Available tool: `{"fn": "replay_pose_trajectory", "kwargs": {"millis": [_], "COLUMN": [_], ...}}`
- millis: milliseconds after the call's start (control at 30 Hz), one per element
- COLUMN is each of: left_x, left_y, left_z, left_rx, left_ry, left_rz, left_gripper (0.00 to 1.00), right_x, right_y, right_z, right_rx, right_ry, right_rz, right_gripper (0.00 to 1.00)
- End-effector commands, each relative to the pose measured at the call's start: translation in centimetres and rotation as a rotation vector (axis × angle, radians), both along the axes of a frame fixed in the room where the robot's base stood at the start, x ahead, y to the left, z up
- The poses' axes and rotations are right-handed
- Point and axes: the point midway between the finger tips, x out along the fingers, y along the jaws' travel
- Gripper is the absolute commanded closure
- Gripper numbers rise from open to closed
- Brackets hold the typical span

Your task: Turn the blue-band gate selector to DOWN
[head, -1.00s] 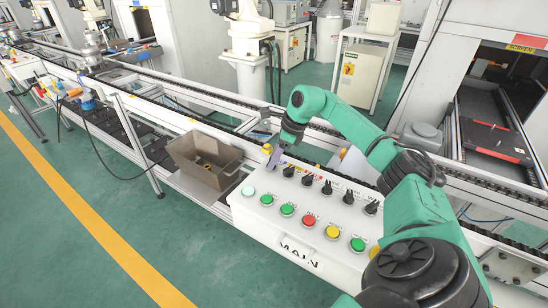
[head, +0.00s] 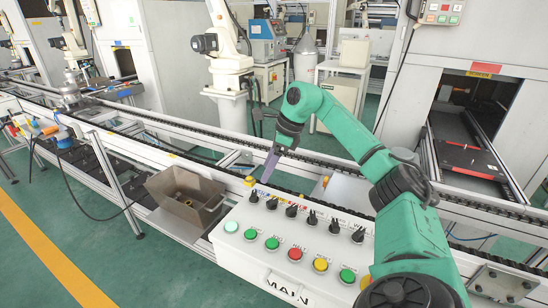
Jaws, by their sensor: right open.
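The white MAIN control panel (head: 250,258) stands at the lower middle of the head view. A row of black selector knobs (head: 292,210) runs along its back part, with several coloured push buttons in front. The blue-band selector cannot be told apart for certain at this size. My right gripper (head: 268,170) points down above the panel's back left end, near the leftmost knob (head: 254,196). It is open and holds nothing visible; whether it touches the knob cannot be told. My left gripper is not in view.
A yellow-topped knob (head: 250,181) stands at the panel's back left corner. A metal bin (head: 184,197) is left of the panel. The conveyor rail (head: 200,155) runs behind both. Green floor at the lower left is clear.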

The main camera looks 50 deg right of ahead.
Motion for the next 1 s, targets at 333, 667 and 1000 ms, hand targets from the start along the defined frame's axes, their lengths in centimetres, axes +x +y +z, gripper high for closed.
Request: {"fn": "replay_pose_trajectory", "kwargs": {"millis": [333, 667, 1000], "left_x": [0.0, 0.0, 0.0], "left_y": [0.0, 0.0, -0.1], "left_z": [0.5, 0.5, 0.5], "left_rx": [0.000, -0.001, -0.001], "left_ry": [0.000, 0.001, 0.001], "left_rz": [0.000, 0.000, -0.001], "left_gripper": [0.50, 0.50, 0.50], "right_x": [-1.6, -1.6, -1.6], "right_y": [-1.4, -1.3, -1.3], "right_z": [5.0, 5.0, 4.9], "right_rx": [0.000, -0.001, -0.001], "right_ry": [0.000, 0.001, 0.001], "right_rz": [0.000, 0.000, 0.000], "right_gripper": [0.25, 0.25, 0.25]}}
